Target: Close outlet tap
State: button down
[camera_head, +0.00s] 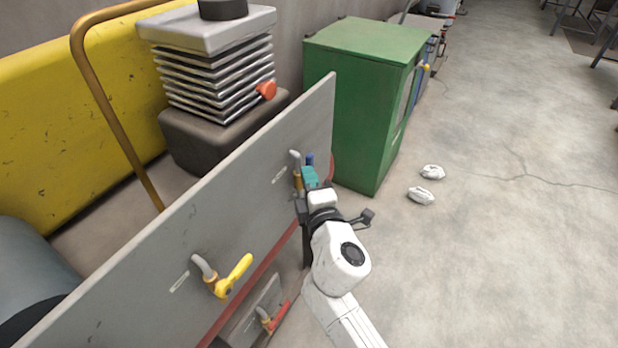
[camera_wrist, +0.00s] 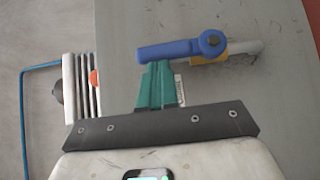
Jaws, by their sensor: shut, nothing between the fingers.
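A tap with a blue lever handle (camera_head: 310,160) sits on the far end of the grey upright panel (camera_head: 130,270). In the wrist view the blue handle (camera_wrist: 168,50) reaches left from its round pivot, roughly in line with the grey pipe on the other side. Its brass body (camera_head: 297,180) is partly hidden. My gripper (camera_head: 310,176) is at this tap, its teal fingers shut and empty. In the wrist view the fingertips (camera_wrist: 157,66) lie just below the handle; I cannot tell whether they touch it. The label beside the tap is unreadable.
A yellow-handled tap (camera_head: 232,277) is nearer on the same panel, and a red-handled tap (camera_head: 273,318) sits low down. A green cabinet (camera_head: 355,110) stands beyond the panel. Two white crumpled pieces (camera_head: 421,196) lie on the floor. The floor at right is open.

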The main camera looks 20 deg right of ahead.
jog(key=shift+r, duration=0.15)
jog(key=shift+d+r+p, duration=0.1)
jog(key=shift+p, duration=0.5)
jog(key=shift+w+p, duration=0.1)
jog(key=shift+p, duration=0.2)
